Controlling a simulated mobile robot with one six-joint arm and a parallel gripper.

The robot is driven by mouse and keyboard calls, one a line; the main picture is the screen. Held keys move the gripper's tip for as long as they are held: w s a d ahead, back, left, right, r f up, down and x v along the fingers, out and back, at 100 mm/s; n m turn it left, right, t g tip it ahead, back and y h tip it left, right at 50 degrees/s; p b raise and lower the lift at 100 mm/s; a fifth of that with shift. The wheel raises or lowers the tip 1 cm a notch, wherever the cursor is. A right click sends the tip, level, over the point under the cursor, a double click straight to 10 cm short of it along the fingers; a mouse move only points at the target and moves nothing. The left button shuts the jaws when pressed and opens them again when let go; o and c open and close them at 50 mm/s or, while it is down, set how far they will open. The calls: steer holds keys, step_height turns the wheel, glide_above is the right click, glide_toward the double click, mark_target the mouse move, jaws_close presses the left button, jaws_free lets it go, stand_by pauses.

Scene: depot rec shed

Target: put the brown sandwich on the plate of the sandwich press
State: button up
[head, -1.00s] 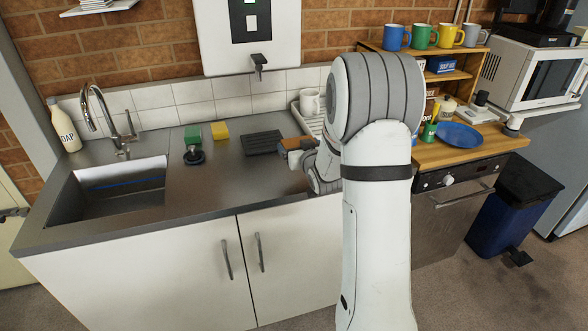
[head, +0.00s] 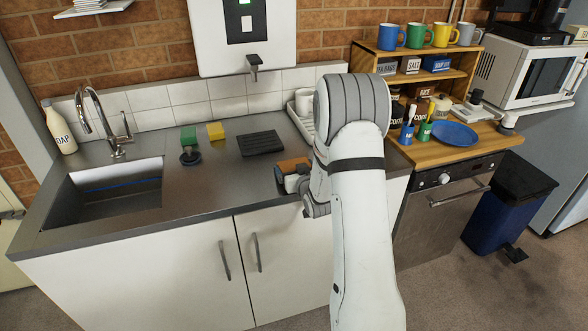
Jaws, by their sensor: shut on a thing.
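The brown sandwich (head: 292,164) is a small brown block at the end of my arm, over the right part of the steel counter. My gripper (head: 289,174) is shut on it; the fingers are small and partly hidden by my arm. I cannot tell its height above the counter. A black ribbed plate (head: 262,143) lies flat on the counter, behind and left of the sandwich and apart from it. It may be the plate of the sandwich press; no lid is clear there.
A sink (head: 112,190) with a tap is at the left. A green sponge (head: 188,136), a yellow sponge (head: 215,131) and a dark round-based item (head: 190,156) stand left of the ribbed plate. A blue plate (head: 455,133) sits on the wooden counter. Counter front centre is clear.

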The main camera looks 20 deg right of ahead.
steer(key=o, duration=0.5)
